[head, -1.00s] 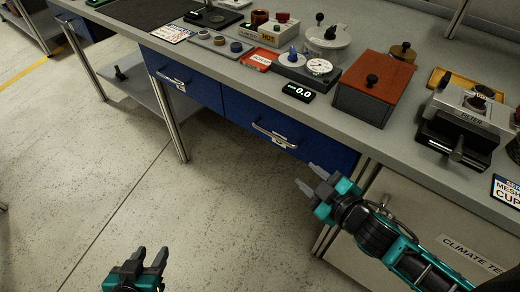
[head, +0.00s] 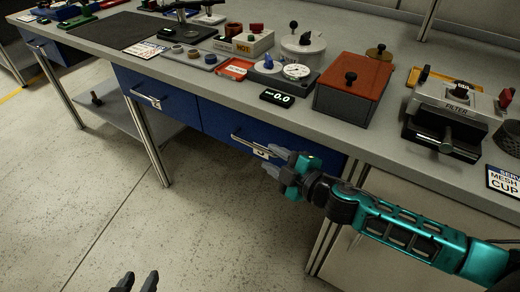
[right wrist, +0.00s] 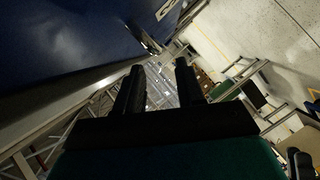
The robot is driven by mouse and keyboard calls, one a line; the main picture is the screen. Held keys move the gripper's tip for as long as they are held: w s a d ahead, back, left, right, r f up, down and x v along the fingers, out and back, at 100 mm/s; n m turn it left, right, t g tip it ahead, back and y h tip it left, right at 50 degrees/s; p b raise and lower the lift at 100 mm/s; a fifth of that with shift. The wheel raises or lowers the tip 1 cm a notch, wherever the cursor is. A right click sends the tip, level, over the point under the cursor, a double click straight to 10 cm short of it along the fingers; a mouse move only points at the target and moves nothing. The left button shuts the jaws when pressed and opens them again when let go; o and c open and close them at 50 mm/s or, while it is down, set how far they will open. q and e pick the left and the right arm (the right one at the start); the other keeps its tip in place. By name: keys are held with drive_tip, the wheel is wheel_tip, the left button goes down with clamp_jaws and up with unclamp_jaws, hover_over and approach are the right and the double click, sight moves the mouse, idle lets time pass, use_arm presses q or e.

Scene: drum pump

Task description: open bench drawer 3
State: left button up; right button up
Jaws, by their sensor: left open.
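In the right wrist view the open fingers (right wrist: 160,80) show beside the blue front (right wrist: 70,45), with the metal handle (right wrist: 148,42) beyond the tips. My left gripper (head: 136,283) is open and empty at the bottom edge.
The left blue drawer (head: 165,100) is closed. The bench top (head: 215,88) carries a red-lidded box (head: 352,92), a small display (head: 277,97), a filter device (head: 445,115) and several other items. A bench leg (head: 155,148) stands left. The floor in front is clear.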

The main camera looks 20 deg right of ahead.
sight(258, 149)
drive_tip(key=shift+x, duration=2.9)
drive_tip(key=shift+c, duration=0.2)
clamp_jaws()
